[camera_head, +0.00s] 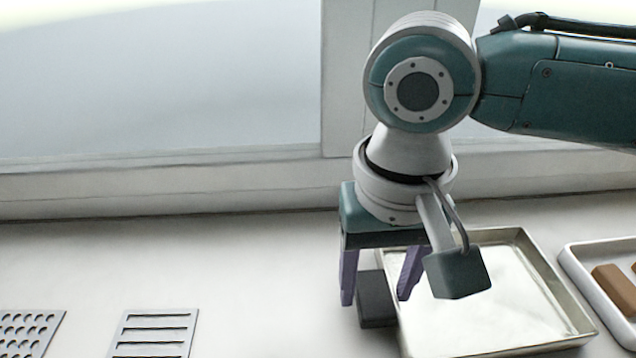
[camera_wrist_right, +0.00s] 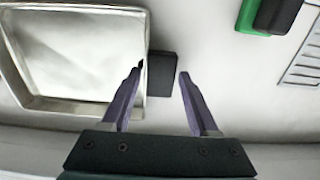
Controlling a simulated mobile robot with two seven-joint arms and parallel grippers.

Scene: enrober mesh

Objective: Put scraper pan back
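The scraper pan (camera_head: 465,290) looks like a shallow silver metal tray with raised walls, lying flat on the pale counter. It fills the upper left of the right wrist view (camera_wrist_right: 75,50). A dark block (camera_head: 374,308), perhaps its handle, sits against its left side; I cannot tell whether it is attached. My right gripper (camera_head: 376,300) is open above this block, with its purple fingers apart. In the right wrist view the block (camera_wrist_right: 160,75) shows between the fingertips, with clear space on its right. No grip on it shows. My left gripper is out of view.
A white tray (camera_head: 590,277) with brown blocks stands at the right. A slotted grey plate (camera_head: 153,327) and a perforated plate (camera_head: 28,328) lie at the left. A green and black object (camera_wrist_right: 270,14) shows in the right wrist view.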

